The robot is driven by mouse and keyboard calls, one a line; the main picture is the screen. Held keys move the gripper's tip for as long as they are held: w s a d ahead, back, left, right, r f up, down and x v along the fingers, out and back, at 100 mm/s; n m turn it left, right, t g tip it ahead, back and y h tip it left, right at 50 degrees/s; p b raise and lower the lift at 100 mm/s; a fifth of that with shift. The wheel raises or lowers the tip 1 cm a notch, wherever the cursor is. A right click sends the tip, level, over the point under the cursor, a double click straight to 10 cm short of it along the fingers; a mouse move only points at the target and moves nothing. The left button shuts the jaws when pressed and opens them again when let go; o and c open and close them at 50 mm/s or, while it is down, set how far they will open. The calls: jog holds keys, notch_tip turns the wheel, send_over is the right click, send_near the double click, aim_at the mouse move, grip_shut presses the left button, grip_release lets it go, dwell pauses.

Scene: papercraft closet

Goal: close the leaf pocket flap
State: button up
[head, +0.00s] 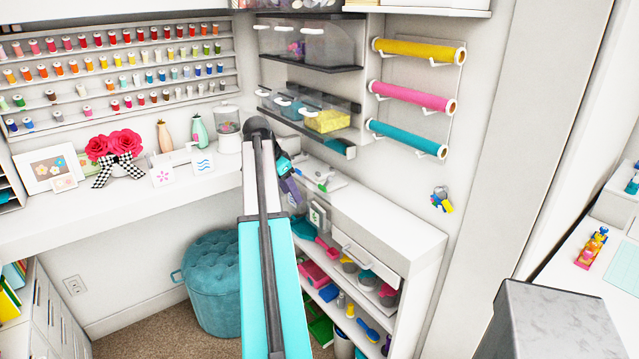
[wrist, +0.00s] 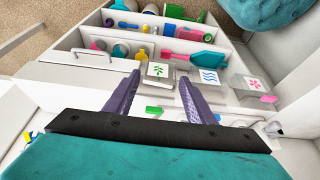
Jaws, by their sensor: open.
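The leaf pocket (wrist: 158,71) is marked by a white card with a green leaf print. It shows in the wrist view between my fingertips, and the leaf print also shows in the head view (head: 316,217). A small green piece (wrist: 153,109) lies just below the card in the wrist view; I cannot tell whether it belongs to the flap. The flap's angle is unclear. My gripper (wrist: 159,77) has two purple fingers, spread apart with nothing held between them. In the head view my gripper (head: 291,190) is partly hidden behind my arm.
A wave card (wrist: 209,77) and a pink flower card (wrist: 257,85) stand beside the leaf pocket. A white shelf unit (head: 395,235) with a pulled-out drawer (head: 365,258) is below. A teal stool (head: 212,285) is at the left. Fabric rolls (head: 412,95) hang on the wall.

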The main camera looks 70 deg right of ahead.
aim_at(321, 186)
jog(key=s+d+p, duration=0.1)
jog(key=s+d, duration=0.1)
jog(key=d, duration=0.1)
jog(key=s+d+p, duration=0.1)
jog(key=s+d, duration=0.1)
jog(key=d, duration=0.1)
jog(key=s+d+p, duration=0.1)
jog(key=s+d, duration=0.1)
jog(key=d, duration=0.1)
jog(key=shift+d+r, duration=0.1)
jog(key=shift+d, duration=0.1)
jog(key=shift+s+d+p, duration=0.15)
jog(key=shift+d+p, duration=0.1)
jog(key=shift+p, duration=0.15)
jog(key=shift+s+f, duration=0.1)
jog(key=shift+f, duration=0.55)
jog(key=c, duration=1)
jog(key=shift+c, duration=0.2)
